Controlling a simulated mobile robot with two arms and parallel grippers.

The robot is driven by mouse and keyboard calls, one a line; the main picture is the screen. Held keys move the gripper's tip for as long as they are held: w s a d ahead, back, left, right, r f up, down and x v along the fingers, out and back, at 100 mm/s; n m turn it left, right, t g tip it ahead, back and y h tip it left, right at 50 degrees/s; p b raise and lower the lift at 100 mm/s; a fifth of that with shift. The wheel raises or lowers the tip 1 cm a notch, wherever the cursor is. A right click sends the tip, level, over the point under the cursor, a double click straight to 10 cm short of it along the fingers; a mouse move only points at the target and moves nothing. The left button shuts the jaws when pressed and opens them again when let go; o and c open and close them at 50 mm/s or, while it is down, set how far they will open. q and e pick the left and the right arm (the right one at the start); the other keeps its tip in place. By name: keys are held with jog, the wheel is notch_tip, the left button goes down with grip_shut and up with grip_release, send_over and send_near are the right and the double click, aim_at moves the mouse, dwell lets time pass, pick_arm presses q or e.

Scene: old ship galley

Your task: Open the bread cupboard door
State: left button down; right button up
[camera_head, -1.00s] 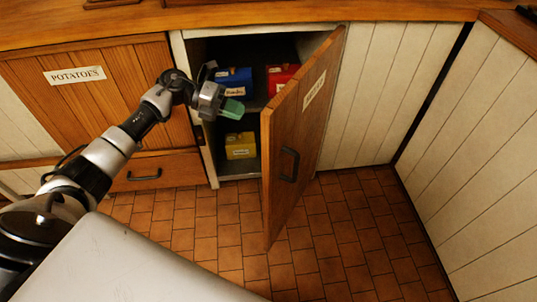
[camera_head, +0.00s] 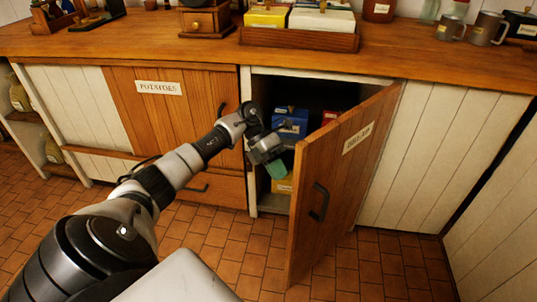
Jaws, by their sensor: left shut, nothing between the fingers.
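The bread cupboard door (camera_head: 338,185) is wooden with a white label (camera_head: 357,138) and a dark handle (camera_head: 319,202). It stands wide open, swung out toward me and hinged on its right side. The cupboard opening shows a blue box (camera_head: 290,124), part of a red box (camera_head: 328,117) and a yellow box (camera_head: 282,186) inside. My right gripper is not in view.
The potatoes door (camera_head: 170,118) is closed at left, with a drawer (camera_head: 205,186) below it. The wooden counter (camera_head: 190,54) above holds a tray (camera_head: 300,38) of boxes, mugs (camera_head: 486,28) and jars. Tiled floor (camera_head: 385,268) is clear around the open door.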

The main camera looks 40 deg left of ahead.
pick_arm(q)
jog(key=d, duration=0.4)
jog(key=shift+s+d+f, duration=0.15)
jog(key=shift+s+d, duration=0.05)
